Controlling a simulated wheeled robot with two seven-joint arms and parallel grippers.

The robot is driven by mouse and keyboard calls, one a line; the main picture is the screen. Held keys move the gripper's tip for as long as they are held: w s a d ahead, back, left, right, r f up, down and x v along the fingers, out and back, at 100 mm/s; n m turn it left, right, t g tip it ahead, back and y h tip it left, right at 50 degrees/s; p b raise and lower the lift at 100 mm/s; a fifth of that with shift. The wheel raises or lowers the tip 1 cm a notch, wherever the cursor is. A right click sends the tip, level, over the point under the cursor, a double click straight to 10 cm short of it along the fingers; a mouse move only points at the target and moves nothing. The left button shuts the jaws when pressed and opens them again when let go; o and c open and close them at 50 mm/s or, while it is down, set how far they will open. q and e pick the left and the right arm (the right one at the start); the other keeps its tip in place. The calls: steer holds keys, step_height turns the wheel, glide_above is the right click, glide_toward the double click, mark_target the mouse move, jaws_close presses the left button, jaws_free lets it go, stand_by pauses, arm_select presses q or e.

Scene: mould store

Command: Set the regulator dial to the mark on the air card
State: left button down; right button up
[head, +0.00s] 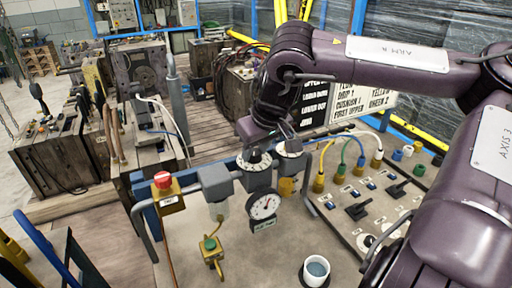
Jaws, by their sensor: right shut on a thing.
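Two round dials with white scale rings stand side by side on the air unit at the table's rear edge: a left dial (254,160) and a right dial (290,149). My right gripper (287,138) comes down from above and is shut at the knob of the right dial; its fingers hide part of the knob. The pointer settings are too small to read. A round pressure gauge (264,206) faces me below the dials, with a small dark label (263,224) under it. Which board is the air card I cannot tell. My left gripper is not in view.
A red stop button on a yellow box (166,188) stands left of the grey filter unit (217,184). A panel with switches and coloured hoses (365,200) lies right. A white cup (316,270) stands at the front. Lettered boards (348,101) stand behind, partly hidden by my arm.

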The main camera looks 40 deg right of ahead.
stand_by(0.5)
steer(key=o, duration=1)
steer(key=shift+c, duration=0.2)
steer(key=shift+r, duration=0.1)
steer(key=b+v, duration=0.1)
steer(key=v, duration=0.6)
steer(key=shift+r, duration=0.3)
steer(key=shift+s, duration=0.15)
